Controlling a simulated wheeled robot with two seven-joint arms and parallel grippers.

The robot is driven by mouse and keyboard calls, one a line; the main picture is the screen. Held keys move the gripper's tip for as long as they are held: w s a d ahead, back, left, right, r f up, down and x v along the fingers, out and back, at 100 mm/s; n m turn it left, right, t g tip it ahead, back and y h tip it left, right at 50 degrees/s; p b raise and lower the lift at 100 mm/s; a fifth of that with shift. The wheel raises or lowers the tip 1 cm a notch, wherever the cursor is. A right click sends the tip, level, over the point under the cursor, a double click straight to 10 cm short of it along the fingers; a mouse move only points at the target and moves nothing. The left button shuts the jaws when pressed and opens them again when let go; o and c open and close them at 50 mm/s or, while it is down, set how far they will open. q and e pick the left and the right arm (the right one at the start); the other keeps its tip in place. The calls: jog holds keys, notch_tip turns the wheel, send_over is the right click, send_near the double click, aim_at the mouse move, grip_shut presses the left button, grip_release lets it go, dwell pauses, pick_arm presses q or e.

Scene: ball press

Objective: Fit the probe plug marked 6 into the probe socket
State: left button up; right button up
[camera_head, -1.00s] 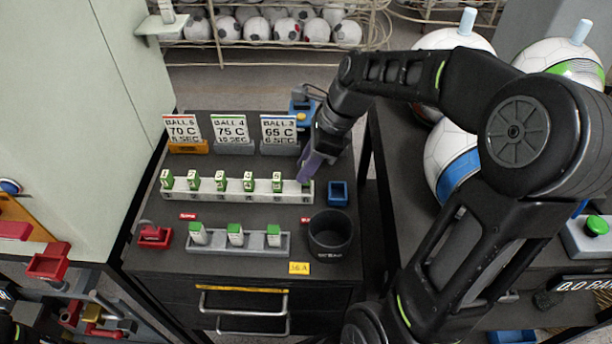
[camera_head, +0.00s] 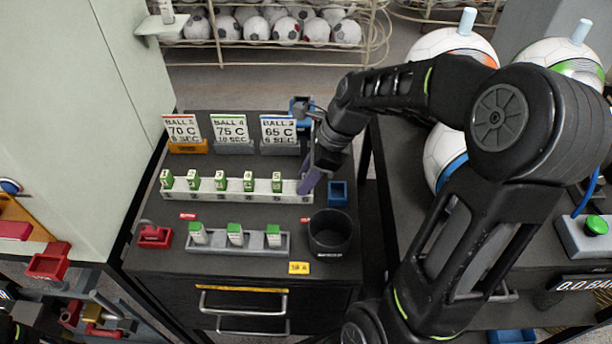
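The pale rack (camera_head: 236,197) stands on the dark cabinet top, with numbered slots along its front. Several green-topped plugs (camera_head: 220,181) stand upright in it. At its right end, by slot 6, is my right gripper (camera_head: 308,184), pointing down with its purple-grey fingers over that slot. The plug marked 6 does not show; the fingers cover that place. I cannot tell whether they are open or shut on it. I cannot make out the probe socket for certain. My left gripper is not in view.
A blue bin (camera_head: 338,188) and a black cup (camera_head: 331,235) stand right of the rack. A grey rack (camera_head: 240,248) with three green-topped pieces is in front. Ball cards (camera_head: 231,129) stand behind. Balls (camera_head: 447,150) and a green button (camera_head: 596,225) are at right.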

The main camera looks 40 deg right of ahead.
jog(key=o, duration=0.3)
jog(key=shift+o, duration=0.2)
jog(key=shift+r, duration=0.15)
jog(key=v, duration=1.2)
dwell(0.5)
